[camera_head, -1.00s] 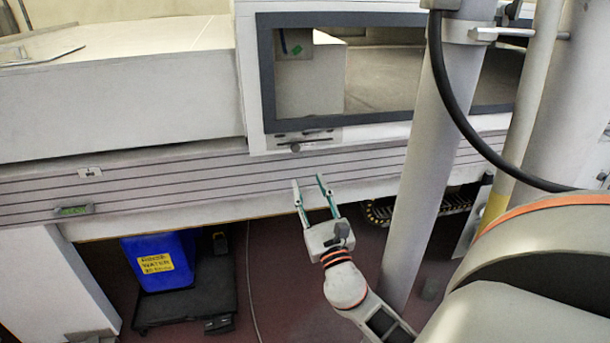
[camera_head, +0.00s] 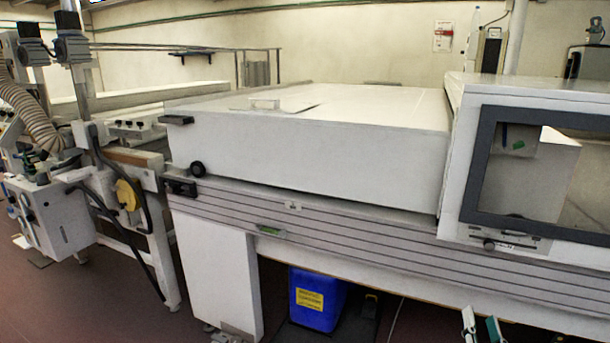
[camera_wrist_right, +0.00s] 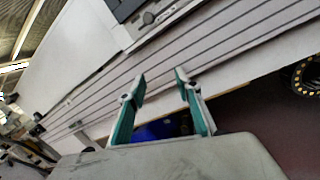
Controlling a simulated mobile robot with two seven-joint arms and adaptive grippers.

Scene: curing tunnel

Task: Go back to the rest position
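My right gripper (camera_head: 482,325) shows only its fingertips at the bottom edge of the head view, right of the middle. In the right wrist view its two green-lined fingers (camera_wrist_right: 158,88) stand apart with nothing between them. It is open and empty, in front of the lower side of the curing tunnel (camera_head: 330,222). My left gripper is not in either view.
A blue container (camera_head: 317,300) with a yellow label stands on the floor under the tunnel. A dark-framed window (camera_head: 475,165) is at the right. Machinery with hoses (camera_head: 62,160) stands at the left. Reddish floor (camera_head: 70,300) is clear at the lower left.

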